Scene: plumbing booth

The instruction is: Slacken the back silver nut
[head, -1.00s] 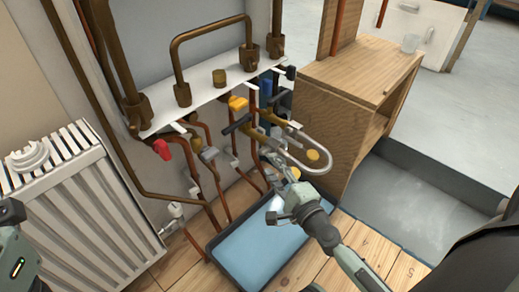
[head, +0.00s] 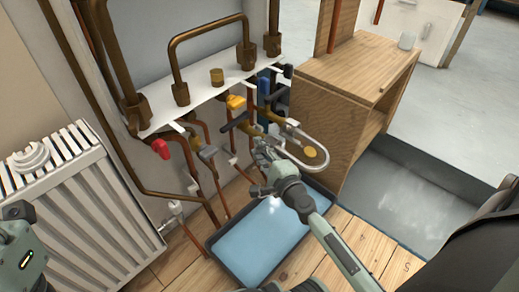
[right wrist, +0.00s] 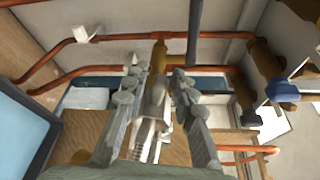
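A silver hose (head: 326,155) loops in a U out from the pipework in the head view; its ends meet brass fittings. My right gripper (head: 262,153) is at the hose's nearer end. In the right wrist view, a silver nut (right wrist: 154,98) on a brass pipe end (right wrist: 158,58) sits between the fingers of my right gripper (right wrist: 155,88). The fingers are spread, with a visible gap on the right side; contact on the left is unclear. In the head view the gripper hides this joint. Only part of my left arm shows at the left edge, without its fingertips.
A blue tray (head: 262,240) lies on the floor below the pipes. A wooden cabinet (head: 335,110) stands close on the right. Copper pipes, a red valve handle (head: 161,149) and a yellow handle (head: 235,102) crowd the wall. A white radiator (head: 75,205) stands left.

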